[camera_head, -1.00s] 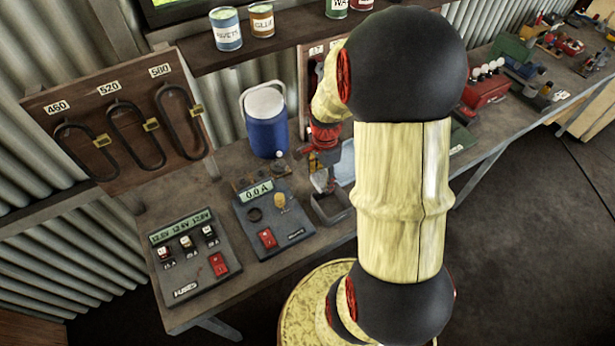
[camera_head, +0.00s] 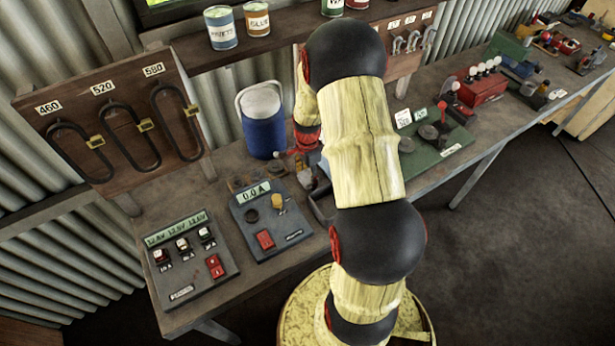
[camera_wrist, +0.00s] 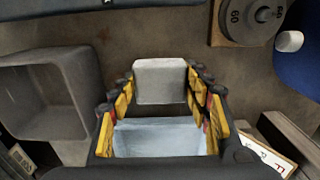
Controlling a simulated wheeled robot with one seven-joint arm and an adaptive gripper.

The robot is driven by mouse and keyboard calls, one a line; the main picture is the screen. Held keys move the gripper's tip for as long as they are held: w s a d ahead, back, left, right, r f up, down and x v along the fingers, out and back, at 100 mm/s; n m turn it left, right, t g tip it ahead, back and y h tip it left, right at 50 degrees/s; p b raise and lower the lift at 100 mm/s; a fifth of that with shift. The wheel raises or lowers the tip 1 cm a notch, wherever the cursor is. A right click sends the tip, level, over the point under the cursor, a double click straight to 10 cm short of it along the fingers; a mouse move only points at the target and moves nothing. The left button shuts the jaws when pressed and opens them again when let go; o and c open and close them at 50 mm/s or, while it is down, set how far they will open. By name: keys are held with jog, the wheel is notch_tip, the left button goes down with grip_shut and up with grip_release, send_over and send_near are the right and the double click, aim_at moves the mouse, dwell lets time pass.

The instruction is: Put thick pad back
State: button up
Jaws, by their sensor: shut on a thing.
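In the wrist view my gripper (camera_wrist: 160,90) has its yellow-and-black fingers on either side of a light grey block, which looks like the thick pad (camera_wrist: 160,80). The fingers are shut on its two sides. A pale blue open bin (camera_wrist: 160,140) shows below the pad in the picture, between the fingers. A grey open bin (camera_wrist: 55,95) stands to the left, apart from the fingers. In the head view my arm hides most of the gripper and the pad. I cannot tell how high the pad is above the bench.
A fused power box (camera_head: 188,258) and a meter box (camera_head: 270,222) stand on the bench, left of my arm. A blue cooler (camera_head: 264,125) stands behind. A green board (camera_head: 445,150) lies to the right. A round weight (camera_wrist: 250,18) is near the gripper's upper right.

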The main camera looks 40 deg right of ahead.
jog(key=shift+f, duration=0.15)
jog(key=o, duration=1.3)
